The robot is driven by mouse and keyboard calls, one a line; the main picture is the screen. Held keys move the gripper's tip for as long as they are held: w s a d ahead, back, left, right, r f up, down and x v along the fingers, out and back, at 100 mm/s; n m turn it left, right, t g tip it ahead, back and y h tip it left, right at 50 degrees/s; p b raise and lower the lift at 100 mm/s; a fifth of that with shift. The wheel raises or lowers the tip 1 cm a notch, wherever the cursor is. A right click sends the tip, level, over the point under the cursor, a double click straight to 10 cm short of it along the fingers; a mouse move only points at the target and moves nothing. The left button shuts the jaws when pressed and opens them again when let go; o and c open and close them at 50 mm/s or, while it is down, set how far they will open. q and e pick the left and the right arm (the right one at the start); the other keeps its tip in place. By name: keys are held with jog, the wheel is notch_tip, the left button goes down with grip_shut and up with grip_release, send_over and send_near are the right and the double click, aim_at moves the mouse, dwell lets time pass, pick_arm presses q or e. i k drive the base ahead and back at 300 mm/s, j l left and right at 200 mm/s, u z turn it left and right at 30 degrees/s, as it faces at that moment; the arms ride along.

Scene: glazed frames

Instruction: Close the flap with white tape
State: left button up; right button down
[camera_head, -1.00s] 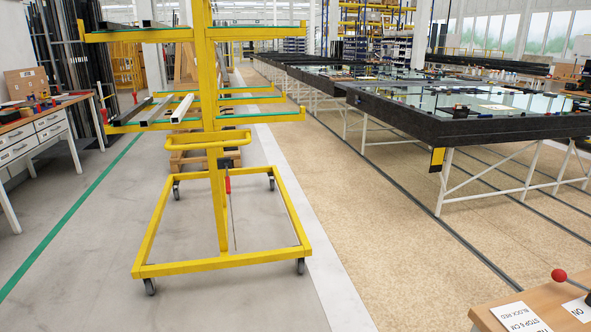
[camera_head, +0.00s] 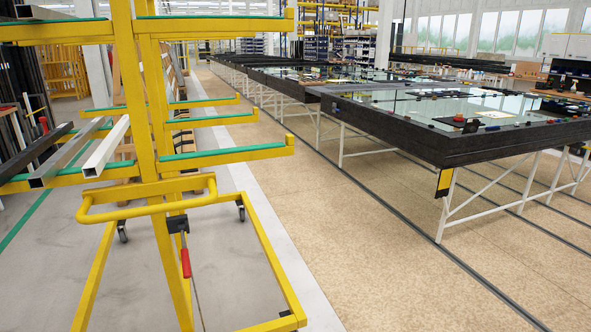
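No flap with white tape can be made out in the head view. A large glazed frame with a thick black border (camera_head: 440,149) lies flat on a white-legged table at the right. Small items rest on its glass, including a dark piece with a red top (camera_head: 459,119) near the front edge and a pale sheet (camera_head: 494,114). A yellow and black panel (camera_head: 445,183) hangs below its near corner. Neither of my grippers shows in this view.
A yellow wheeled rack (camera_head: 147,95) with green-topped arms stands close at the left, carrying metal profiles (camera_head: 106,147). A red-handled clamp (camera_head: 186,262) hangs from it. The tan floor (camera_head: 350,250) between rack and table is clear. More tables (camera_head: 262,75) run behind.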

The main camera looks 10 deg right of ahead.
aim_at(472, 126)
jog(key=i+l+z, duration=0.25)
jog(key=i+z, duration=0.2)
jog(key=i+l+z, duration=0.1)
jog(key=i+z, duration=0.25)
jog(key=z, duration=0.15)
jog(key=i+j+z, duration=0.1)
jog(key=i+z, duration=0.35)
jog(key=i+j+z, duration=0.25)
jog(key=i+z, duration=0.2)
jog(key=i+l, duration=0.1)
jog(key=i, duration=0.5)
jog(key=i+u, duration=0.15)
jog(key=i, duration=0.4)
jog(key=i+l, duration=0.25)
jog(key=i, duration=0.3)
jog(key=j+u, duration=0.05)
